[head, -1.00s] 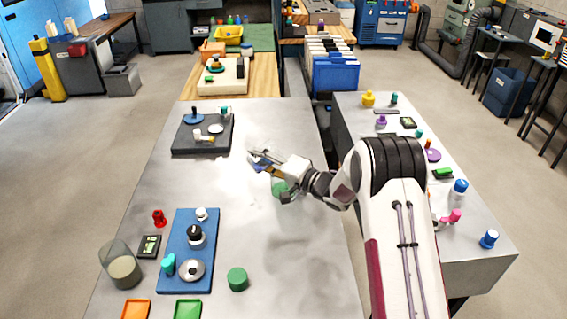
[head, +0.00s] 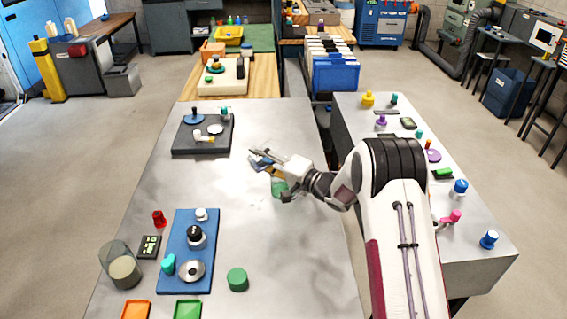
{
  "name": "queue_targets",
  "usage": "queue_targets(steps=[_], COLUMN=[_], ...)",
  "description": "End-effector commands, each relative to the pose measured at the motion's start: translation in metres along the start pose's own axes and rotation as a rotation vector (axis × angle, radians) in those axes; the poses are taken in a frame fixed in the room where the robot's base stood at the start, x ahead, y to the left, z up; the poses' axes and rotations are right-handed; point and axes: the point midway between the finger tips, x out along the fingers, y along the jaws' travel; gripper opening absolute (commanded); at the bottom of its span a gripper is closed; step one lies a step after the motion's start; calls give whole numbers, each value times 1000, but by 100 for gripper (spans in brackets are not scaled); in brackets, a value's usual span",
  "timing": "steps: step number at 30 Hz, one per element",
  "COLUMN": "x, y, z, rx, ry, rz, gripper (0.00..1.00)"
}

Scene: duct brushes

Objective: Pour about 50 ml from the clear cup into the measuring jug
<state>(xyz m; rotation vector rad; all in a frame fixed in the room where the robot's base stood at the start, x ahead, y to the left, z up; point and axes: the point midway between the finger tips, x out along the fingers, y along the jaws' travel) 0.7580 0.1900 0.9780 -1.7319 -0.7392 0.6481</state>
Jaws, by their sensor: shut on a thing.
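My gripper (head: 274,174) is over the middle of the steel table, at the end of my arm reaching in from the right. It appears shut on a small green thing (head: 279,187), which is partly hidden by the fingers; I cannot tell whether this is the clear cup or its contents. Blue and yellow patches show by the fingers, too small to make out. A clear, see-through vessel (head: 112,252) stands at the front left with a pale beige disc in its lower part. I cannot tell whether it is the cup or the measuring jug, and no scale marks are readable.
A blue board (head: 181,228) with several knobs lies right of the clear vessel. Orange (head: 136,310) and green (head: 187,310) trays lie at the front. A green cylinder (head: 237,279) stands nearby. A dark board (head: 181,145) lies at the back. The table's middle is mostly clear.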

Motion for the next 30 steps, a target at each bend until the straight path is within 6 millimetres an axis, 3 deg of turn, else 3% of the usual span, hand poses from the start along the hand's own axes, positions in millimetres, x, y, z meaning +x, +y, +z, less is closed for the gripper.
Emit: queue_targets(steps=[5,11,18,30], x=[1,2,3,2], y=[0,-7,1,2], z=[3,6,9,8], rx=[-24,-205,-393,-413], ry=[-1,-6,-12,-12], rz=[6,61,118,126], gripper=[20,20,20,20])
